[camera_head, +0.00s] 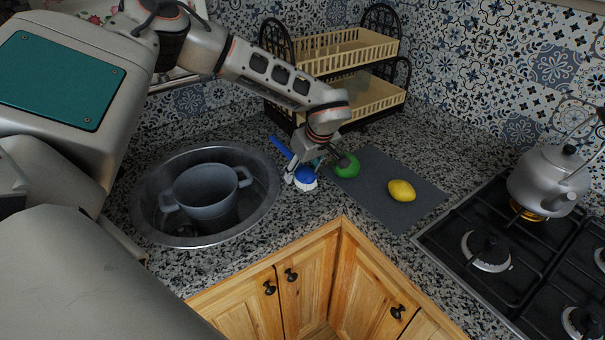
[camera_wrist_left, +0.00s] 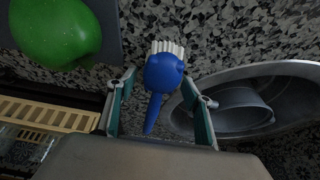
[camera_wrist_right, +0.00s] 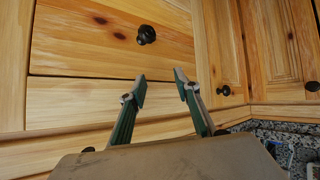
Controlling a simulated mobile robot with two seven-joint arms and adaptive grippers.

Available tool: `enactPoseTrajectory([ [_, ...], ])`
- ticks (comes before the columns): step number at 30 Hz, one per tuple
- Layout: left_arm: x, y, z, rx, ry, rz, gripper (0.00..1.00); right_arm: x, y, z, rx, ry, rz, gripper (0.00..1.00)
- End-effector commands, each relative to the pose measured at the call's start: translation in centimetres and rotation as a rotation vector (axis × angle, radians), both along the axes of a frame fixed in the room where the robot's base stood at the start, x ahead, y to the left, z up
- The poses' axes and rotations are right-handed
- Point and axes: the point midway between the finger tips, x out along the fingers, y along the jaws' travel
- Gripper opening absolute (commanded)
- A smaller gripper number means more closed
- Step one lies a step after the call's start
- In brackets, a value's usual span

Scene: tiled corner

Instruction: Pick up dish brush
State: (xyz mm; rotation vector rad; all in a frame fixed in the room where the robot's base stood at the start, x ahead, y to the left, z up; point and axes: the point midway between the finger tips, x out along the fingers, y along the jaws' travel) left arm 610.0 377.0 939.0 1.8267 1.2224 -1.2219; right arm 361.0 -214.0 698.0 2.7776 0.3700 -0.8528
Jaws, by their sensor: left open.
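The dish brush (camera_head: 305,175) is blue with white bristles and lies on the granite counter between the sink and the grey mat. Its blue handle (camera_head: 281,147) points toward the back left. My left gripper (camera_head: 309,168) is open and reaches down over the brush. In the left wrist view the blue brush head (camera_wrist_left: 163,73) shows between the two spread fingers, its handle running back toward the palm. I cannot tell whether a finger touches it. My right gripper (camera_wrist_right: 160,92) is open and empty, in front of wooden drawers and doors.
A green apple (camera_head: 347,165) sits close beside the left gripper, and a lemon (camera_head: 401,191) lies on the grey mat (camera_head: 372,205). The sink (camera_head: 146,222) with a grey pot (camera_head: 205,190) is left. A dish rack (camera_head: 352,52) stands behind; stove and kettle (camera_head: 548,180) are right.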

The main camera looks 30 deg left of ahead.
Motion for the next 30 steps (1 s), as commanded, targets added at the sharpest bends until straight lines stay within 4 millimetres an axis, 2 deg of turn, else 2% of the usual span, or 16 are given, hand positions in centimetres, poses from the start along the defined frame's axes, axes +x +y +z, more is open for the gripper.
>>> enactPoseTrajectory([
  [7,0.1,0.1,-0.2,-0.001,-0.002,-0.001,0.51,0.0,0.1,0.0,0.003,0.001,-0.002,0.32],
  [8,0.1,0.1,-0.2,-0.001,-0.002,-0.001,0.48,0.0,0.1,0.0,0.004,0.001,-0.001,0.32],
  [13,0.1,0.1,-0.2,0.000,-0.001,0.000,0.04,-0.1,0.3,0.0,0.006,0.001,0.001,0.32],
  [23,0.1,0.1,-0.1,-0.001,-0.002,-0.001,0.04,-0.1,0.5,0.1,0.008,0.001,0.002,0.32],
  [30,0.2,0.1,1.7,-0.001,-0.005,-0.001,0.04,-0.1,0.5,0.0,0.008,0.001,0.002,0.32],
])
